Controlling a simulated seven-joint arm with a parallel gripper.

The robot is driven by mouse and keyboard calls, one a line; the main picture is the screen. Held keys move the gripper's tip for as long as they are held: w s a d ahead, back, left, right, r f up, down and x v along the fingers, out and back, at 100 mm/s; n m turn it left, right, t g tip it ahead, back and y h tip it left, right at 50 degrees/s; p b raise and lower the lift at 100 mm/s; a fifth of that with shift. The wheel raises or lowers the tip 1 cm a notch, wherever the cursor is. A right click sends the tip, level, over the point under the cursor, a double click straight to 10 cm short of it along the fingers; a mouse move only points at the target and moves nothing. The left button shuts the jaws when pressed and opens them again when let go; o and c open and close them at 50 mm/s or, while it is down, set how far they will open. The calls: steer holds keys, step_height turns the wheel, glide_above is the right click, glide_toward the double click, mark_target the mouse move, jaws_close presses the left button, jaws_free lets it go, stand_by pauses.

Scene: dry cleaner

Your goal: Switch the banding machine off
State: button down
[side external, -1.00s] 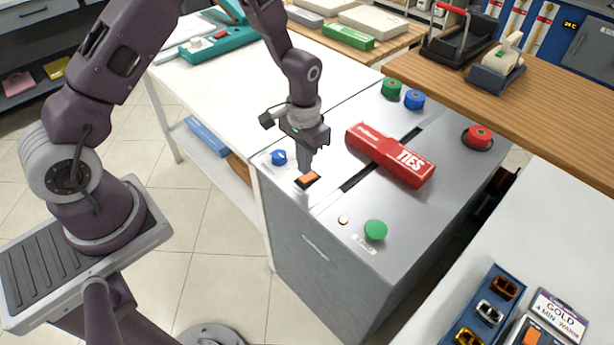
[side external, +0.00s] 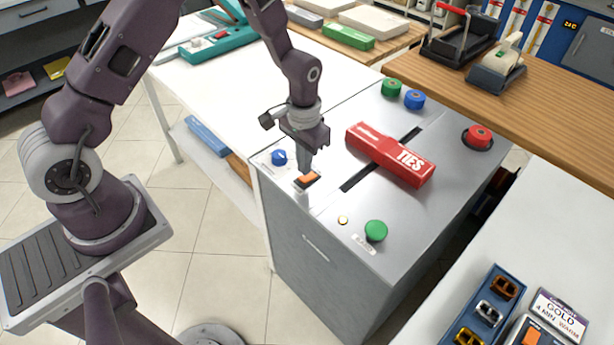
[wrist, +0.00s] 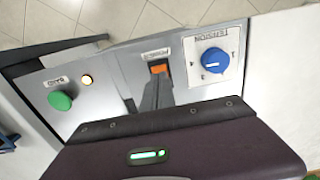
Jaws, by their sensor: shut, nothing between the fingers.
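The banding machine (side external: 410,225) is a grey metal cabinet with a slotted top. Its orange rocker switch (side external: 309,179) sits near the front left edge of the top and also shows in the wrist view (wrist: 158,68), beside a small label. My gripper (side external: 304,169) is shut and empty, pointing down with its tips right at the switch. In the wrist view the fingertips (wrist: 157,82) overlap the switch's near edge; I cannot tell whether they touch it. The switch's exact tilt is unclear.
A blue knob (side external: 279,157) is close left of the switch; a green button (side external: 376,230) is to the right. A red TIES box (side external: 400,160) lies across the slot. A red button (side external: 478,137) and green and blue rolls (side external: 402,94) are farther back.

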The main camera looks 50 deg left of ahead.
steer(key=shift+f, duration=1.25)
stand_by(0.3)
steer(key=shift+r, duration=3.55)
steer(key=s+r+t, duration=0.2)
steer(key=s+r, duration=0.1)
steer(key=r, duration=0.9)
steer(key=s+r+t, duration=0.1)
steer(key=s+r, duration=0.5)
steer(key=s, duration=0.4)
steer(key=s+r+t, duration=0.2)
steer(key=s+r, duration=0.4)
steer(key=s, duration=0.5)
steer(key=shift+d+r+t, duration=0.3)
steer(key=shift+w, duration=0.1)
